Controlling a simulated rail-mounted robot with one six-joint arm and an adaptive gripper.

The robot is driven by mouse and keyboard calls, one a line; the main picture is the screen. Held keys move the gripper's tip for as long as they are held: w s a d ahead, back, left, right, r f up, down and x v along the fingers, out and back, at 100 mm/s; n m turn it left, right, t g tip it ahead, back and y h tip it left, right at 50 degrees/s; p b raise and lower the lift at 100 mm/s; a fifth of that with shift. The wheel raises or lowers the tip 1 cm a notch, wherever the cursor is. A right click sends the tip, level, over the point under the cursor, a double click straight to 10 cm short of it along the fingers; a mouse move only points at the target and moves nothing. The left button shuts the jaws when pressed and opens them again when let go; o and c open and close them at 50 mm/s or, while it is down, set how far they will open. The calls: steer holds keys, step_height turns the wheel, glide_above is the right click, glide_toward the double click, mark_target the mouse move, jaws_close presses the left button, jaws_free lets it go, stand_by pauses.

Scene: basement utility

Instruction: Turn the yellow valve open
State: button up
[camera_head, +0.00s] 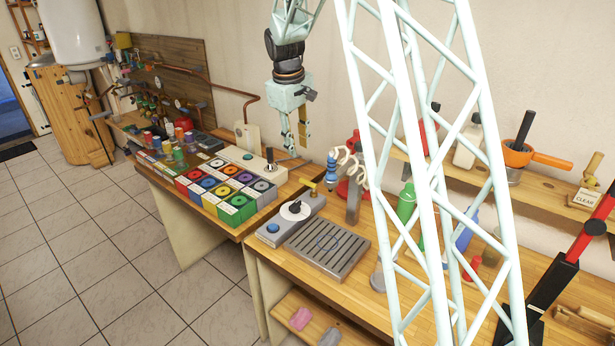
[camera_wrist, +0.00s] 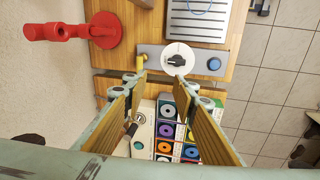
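A small yellow handle (camera_head: 308,185) stands at the far end of a grey box (camera_head: 284,226) on the near bench. In the wrist view the yellow handle (camera_wrist: 141,62) shows at the left end of the box, just beyond the left fingertip. I cannot tell for sure that it is the valve, or how far it is turned. My gripper (camera_head: 298,148) hangs pointing down, above and behind the handle, apart from it. In the wrist view my gripper (camera_wrist: 160,82) has its fingers spread wide with nothing between them.
The grey box carries a black knob on a white dial (camera_head: 295,210) and a blue button (camera_head: 272,228). A slatted grey tray (camera_head: 328,246) lies to its right. A red stand (camera_wrist: 108,30) is close to the handle. Several coloured boxes (camera_head: 230,190) stand on the left bench.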

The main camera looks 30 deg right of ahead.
steer(key=n+p, duration=0.1)
steer(key=p, duration=0.3)
glide_above(308, 182)
steer(key=a, duration=0.3)
steer(key=s+a+x, duration=0.1)
steer(key=x, duration=0.7)
steer(key=shift+s+d+f+g, duration=0.15)
steer(key=shift+s+f+g, duration=0.15)
steer(key=shift+s, duration=0.2)
steer(key=shift+f, duration=0.2)
steer(key=shift+w+d+f+p, duration=0.2)
steer(key=shift+d+f, duration=0.2)
steer(key=shift+f, duration=1.8)
steer(key=shift+w+d+f+p, duration=0.15)
steer(key=shift+d+f+p, duration=0.2)
steer(key=shift+f, duration=1.85)
steer(key=shift+w+d+f+p, duration=0.15)
steer(key=shift+d+f, duration=0.3)
steer(key=shift+f, duration=1.75)
steer(key=shift+c, duration=0.7)
jaws_close()
